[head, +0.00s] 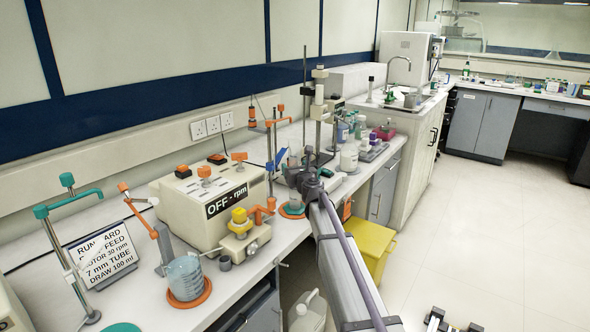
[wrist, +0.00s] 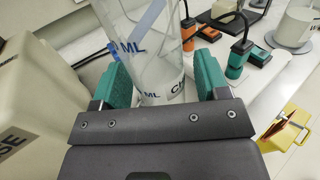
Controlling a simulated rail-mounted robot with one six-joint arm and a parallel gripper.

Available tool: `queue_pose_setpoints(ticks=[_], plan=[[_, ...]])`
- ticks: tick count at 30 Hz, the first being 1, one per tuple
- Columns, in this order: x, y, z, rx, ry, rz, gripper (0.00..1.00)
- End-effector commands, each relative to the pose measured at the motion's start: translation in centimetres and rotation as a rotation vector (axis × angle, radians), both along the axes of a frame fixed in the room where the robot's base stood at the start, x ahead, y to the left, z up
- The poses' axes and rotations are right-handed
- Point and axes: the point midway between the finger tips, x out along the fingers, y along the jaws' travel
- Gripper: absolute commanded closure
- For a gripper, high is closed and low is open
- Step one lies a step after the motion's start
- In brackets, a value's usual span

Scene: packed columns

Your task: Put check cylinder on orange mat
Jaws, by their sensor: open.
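The check cylinder (wrist: 160,60) is a clear glass cylinder with dark "ML" marks, upright in the wrist view. It stands between the two green finger pads of my open gripper (wrist: 165,85). In the head view my gripper (head: 303,183) is at the bench, and the cylinder is mostly hidden behind or beside it. Another orange mat (head: 203,297) lies at the front, under a beaker of bluish liquid (head: 185,276). Whether the pads touch the cylinder is unclear.
A beige pump box (head: 205,200) reading "OFF - rpm" stands left of my gripper. A sign (head: 103,253), clamp stands and a teal mat (head: 122,327) are farther left. Stands and bottles crowd the bench beyond. A yellow bin (head: 372,245) is on the floor beside the bench.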

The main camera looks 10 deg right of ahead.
Motion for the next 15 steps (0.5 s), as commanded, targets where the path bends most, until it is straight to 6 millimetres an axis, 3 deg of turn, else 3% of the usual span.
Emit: queue_pose_setpoints(ticks=[4, 7, 15], plan=[[0.0, 0.0, 0.7, 0.0, 0.0, 0.0, 0.32], [-1.7, -0.2, 0.3, 0.0, 0.0, 0.0, 0.32], [-8.7, -1.2, 0.3, 0.0, 0.0, -0.001, 0.32]])
